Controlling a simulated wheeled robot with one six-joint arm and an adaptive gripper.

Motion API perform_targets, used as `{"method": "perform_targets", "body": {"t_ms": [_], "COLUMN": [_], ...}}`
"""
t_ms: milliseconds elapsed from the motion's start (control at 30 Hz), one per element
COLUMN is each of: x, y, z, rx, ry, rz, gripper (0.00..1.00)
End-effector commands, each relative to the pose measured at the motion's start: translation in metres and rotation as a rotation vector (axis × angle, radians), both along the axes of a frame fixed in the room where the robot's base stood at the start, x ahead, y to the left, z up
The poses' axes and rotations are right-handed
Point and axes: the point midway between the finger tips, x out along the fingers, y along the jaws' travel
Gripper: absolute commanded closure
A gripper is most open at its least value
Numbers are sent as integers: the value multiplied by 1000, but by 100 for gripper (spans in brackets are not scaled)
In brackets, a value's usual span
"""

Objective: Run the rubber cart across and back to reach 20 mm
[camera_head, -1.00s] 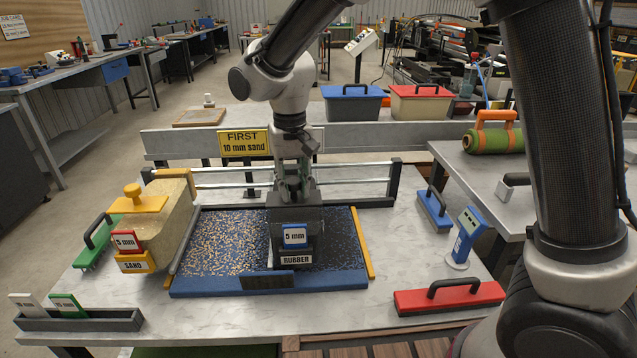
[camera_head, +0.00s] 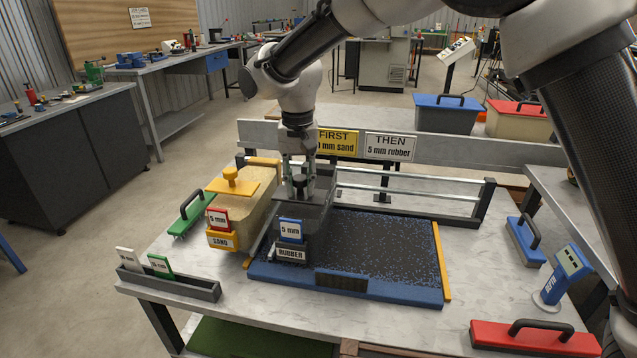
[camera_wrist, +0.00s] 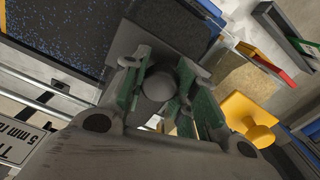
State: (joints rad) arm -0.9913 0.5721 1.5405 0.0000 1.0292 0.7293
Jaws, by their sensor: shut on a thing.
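The dark rubber cart (camera_head: 303,222) stands at the left end of the blue-edged tray (camera_head: 375,289). It carries a blue "5 mm" card and a RUBBER label. My gripper (camera_head: 299,184) is shut on the cart's knob, which shows between the fingers in the wrist view (camera_wrist: 158,85). The tray surface right of the cart is dark with blue specks. The sand cart (camera_head: 238,208), with a yellow knob and red "5 mm" card, stands just left of the tray. Signs behind read FIRST, mm sand (camera_head: 337,143) and THEN 5 mm rubber (camera_head: 389,147).
A rail (camera_head: 410,202) runs behind the tray. A green-backed brush (camera_head: 191,212) and a card holder (camera_head: 171,282) are at left.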

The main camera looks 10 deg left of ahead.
Motion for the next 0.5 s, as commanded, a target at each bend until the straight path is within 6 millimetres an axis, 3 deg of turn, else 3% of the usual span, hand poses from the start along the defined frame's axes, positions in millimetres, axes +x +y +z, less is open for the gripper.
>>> {"method": "perform_targets", "body": {"t_ms": [200, 500], "x": [0, 0], "y": [22, 33], "z": [0, 0], "rx": [2, 1], "ry": [0, 0], "rz": [1, 0], "gripper": [100, 100]}}
